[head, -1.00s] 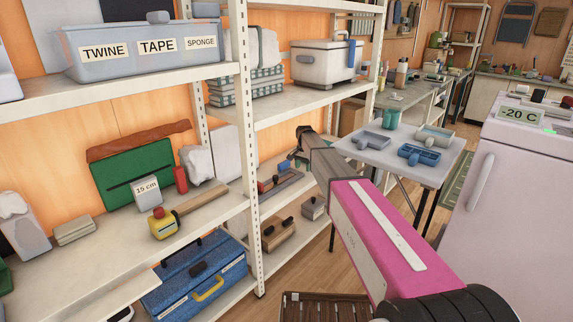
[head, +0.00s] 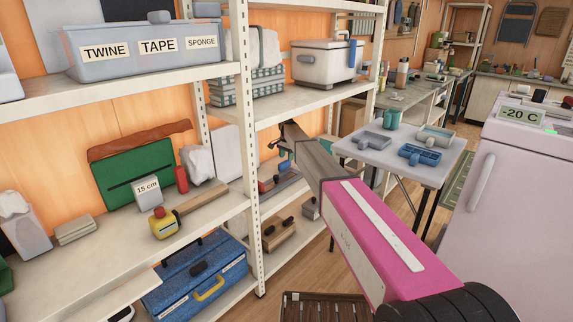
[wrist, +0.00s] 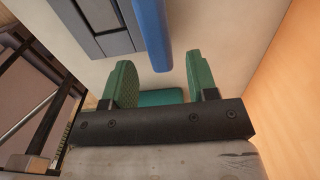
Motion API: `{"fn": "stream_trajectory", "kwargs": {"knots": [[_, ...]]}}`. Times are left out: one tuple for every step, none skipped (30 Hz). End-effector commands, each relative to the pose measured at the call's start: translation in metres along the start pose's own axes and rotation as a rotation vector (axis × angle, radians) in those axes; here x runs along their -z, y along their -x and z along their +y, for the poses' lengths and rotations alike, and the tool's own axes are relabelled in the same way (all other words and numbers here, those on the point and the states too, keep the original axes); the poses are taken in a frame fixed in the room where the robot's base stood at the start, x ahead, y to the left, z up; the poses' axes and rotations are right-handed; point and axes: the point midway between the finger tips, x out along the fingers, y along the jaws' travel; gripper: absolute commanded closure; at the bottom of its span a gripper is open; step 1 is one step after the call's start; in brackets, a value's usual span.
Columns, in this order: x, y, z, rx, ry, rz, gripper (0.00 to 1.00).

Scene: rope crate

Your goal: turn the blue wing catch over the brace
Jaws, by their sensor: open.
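My gripper (wrist: 162,85) is open, with its two green fingers apart and nothing held between them. A blue bar (wrist: 155,38), which looks like the wing catch, hangs from the top edge of the wrist view, and its rounded lower end is near the gap between the fingertips. It looks apart from both fingers. A grey ribbed block (wrist: 97,25) is left of it against a pale surface; I cannot tell whether this is the brace. In the head view my gripper (head: 286,140) is small and dark, just below the shelf edge, and its fingers are hard to make out.
A white cooler (head: 318,66) with an upright blue part stands on the shelf above my gripper. A shelf post (head: 245,150) is left of my arm. A grey side table (head: 400,158) with trays is to the right. An orange wall (wrist: 285,100) is at the right in the wrist view.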

Motion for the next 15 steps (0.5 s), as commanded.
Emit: {"fn": "stream_trajectory", "kwargs": {"knots": [[0.000, -0.011, 0.000, -0.002, 0.000, -0.001, 0.47], [0.000, -0.016, 0.000, -0.002, 0.000, -0.001, 0.47], [0.000, -0.022, 0.000, -0.002, 0.000, -0.001, 0.47], [0.000, -0.026, 0.000, -0.001, 0.000, -0.001, 0.47], [0.000, -0.030, 0.000, -0.001, 0.000, -0.001, 0.47], [0.000, -0.035, 0.000, -0.001, 0.000, -0.001, 0.47], [0.000, -0.038, 0.000, -0.001, 0.000, 0.000, 0.47], [0.000, -0.040, 0.000, -0.001, 0.000, -0.001, 0.47], [0.000, -0.042, 0.000, -0.001, 0.000, -0.001, 0.47], [0.000, -0.043, 0.000, -0.001, 0.000, 0.000, 0.47], [0.000, -0.044, 0.000, -0.001, 0.000, 0.000, 0.47], [0.000, -0.044, 0.000, 0.000, 0.000, 0.000, 0.47], [0.000, -0.044, 0.000, 0.000, 0.000, 0.000, 0.47], [0.000, -0.044, 0.000, 0.000, 0.000, 0.000, 0.47], [0.000, -0.044, 0.000, 0.000, 0.000, 0.000, 0.47]]}}
